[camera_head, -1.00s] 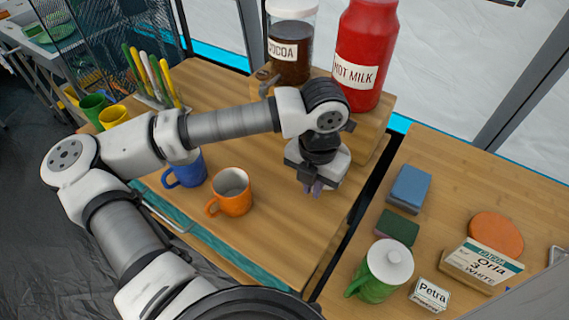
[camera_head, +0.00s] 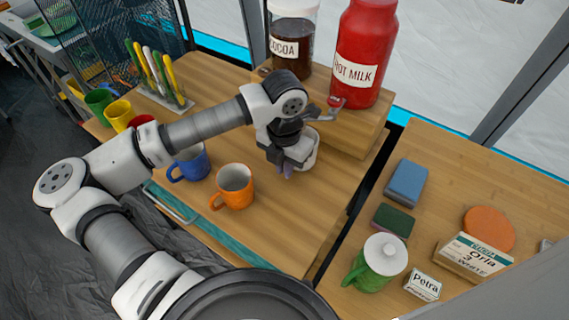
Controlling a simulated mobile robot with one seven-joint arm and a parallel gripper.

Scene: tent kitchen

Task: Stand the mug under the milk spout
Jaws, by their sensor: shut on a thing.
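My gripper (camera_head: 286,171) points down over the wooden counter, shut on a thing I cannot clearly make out. A pale rounded shape shows beside the jaws; I cannot tell whether it is a mug or gripper housing. The red hot milk container (camera_head: 360,50) stands on a raised wooden block. Its milk spout (camera_head: 322,113), with a red knob, sticks out just above and right of my gripper. An orange mug (camera_head: 234,187) stands upright to the left of my gripper, apart from it. A blue mug (camera_head: 190,166) stands farther left, partly behind my arm.
A cocoa jar (camera_head: 291,40) stands beside the milk. Green (camera_head: 99,104), yellow (camera_head: 119,114) and red (camera_head: 142,121) mugs stand far left near a utensil rack (camera_head: 165,98). Bare wood lies in front of my gripper.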

